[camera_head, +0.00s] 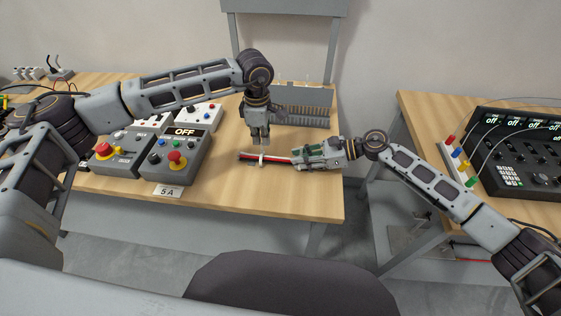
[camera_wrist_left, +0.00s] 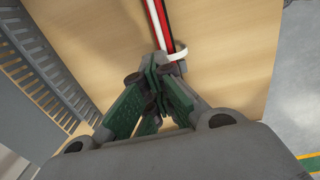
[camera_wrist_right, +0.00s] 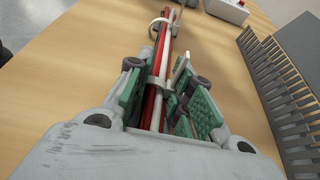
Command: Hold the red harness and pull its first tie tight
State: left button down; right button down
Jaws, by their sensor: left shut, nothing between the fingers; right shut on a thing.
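The red harness (camera_head: 272,159), a bundle of red, white and dark strands, lies along the front right of the table. My right gripper (camera_head: 297,157) is shut on its right part; the right wrist view shows the harness (camera_wrist_right: 160,65) running between the green-padded fingers. A pale tie (camera_wrist_right: 160,27) loops around its far part, and another band (camera_wrist_right: 155,84) sits close to the fingers. My left gripper (camera_head: 260,143) points down just behind the harness, shut and empty. In the left wrist view its tips (camera_wrist_left: 158,82) are beside a white tie (camera_wrist_left: 178,53) on the harness.
A grey slotted rack (camera_head: 300,116) stands behind the grippers. Control boxes with red buttons (camera_head: 177,157) and a "5 A" label (camera_head: 168,191) are to the left. Bare table (camera_head: 280,190) lies in front. A dark instrument panel (camera_head: 515,150) is on the right table.

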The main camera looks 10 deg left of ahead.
pick_arm(q)
jog(key=shift+r, duration=0.35)
dwell(0.4)
jog(key=c, duration=2.2)
grip_release()
jog(key=o, duration=0.5)
jog(key=shift+r, duration=0.15)
jog(key=shift+s+r, duration=0.15)
jog(key=shift+r, duration=2.7)
pick_arm(e)
jog(key=c, duration=1.2)
grip_release()
jog(key=shift+o, duration=0.2)
